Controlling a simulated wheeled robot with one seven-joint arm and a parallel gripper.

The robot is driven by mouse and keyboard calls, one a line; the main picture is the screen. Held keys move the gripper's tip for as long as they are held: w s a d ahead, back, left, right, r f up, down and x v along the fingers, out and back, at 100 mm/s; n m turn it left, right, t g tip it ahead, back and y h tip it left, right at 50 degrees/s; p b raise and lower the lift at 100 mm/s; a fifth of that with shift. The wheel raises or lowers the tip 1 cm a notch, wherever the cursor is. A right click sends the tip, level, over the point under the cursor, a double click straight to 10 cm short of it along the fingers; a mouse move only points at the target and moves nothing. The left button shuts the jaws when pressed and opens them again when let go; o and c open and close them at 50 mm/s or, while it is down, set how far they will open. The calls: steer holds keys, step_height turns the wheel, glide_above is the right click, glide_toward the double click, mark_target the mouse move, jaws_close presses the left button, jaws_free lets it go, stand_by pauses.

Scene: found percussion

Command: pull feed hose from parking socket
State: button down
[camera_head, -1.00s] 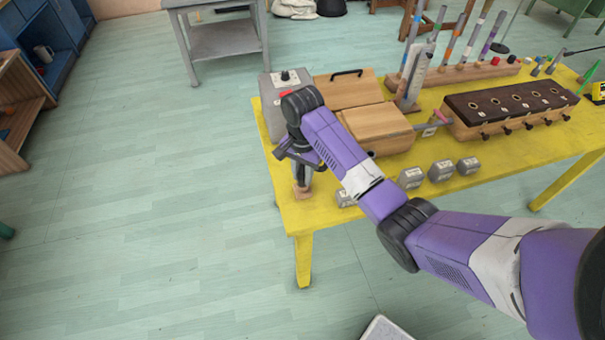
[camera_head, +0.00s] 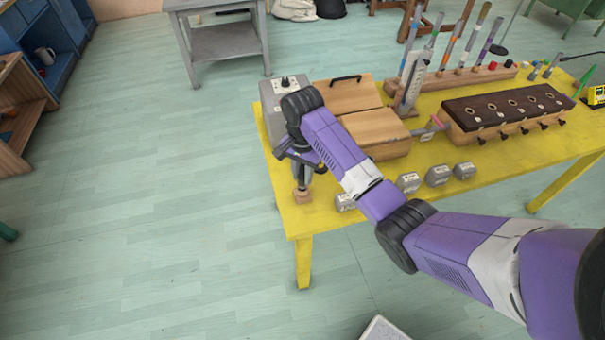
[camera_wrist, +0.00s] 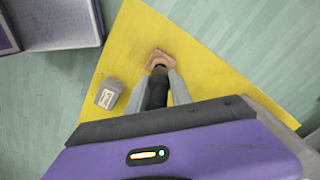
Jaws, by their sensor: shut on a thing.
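A small wooden block, the parking socket (camera_head: 302,196), sits at the near left corner of the yellow table. It also shows in the wrist view (camera_wrist: 158,57). My gripper (camera_head: 303,174) is upright just above the block. In the wrist view its two grey fingers (camera_wrist: 157,82) are on either side of the dark end of the feed hose (camera_wrist: 156,92) and shut on it. The hose end points down at the block. I cannot tell whether its tip is still inside the socket. The rest of the hose is hidden.
Several grey weights (camera_head: 438,175) stand along the table's (camera_head: 390,213) near edge, one close to the block. A grey box (camera_head: 270,103) and wooden boxes (camera_head: 375,130) stand behind my gripper. The floor left of the table is clear.

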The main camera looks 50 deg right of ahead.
mark_target(303, 173)
steer(key=shift+r, duration=0.15)
steer(key=shift+r+p, duration=1.45)
steer(key=shift+p, duration=0.55)
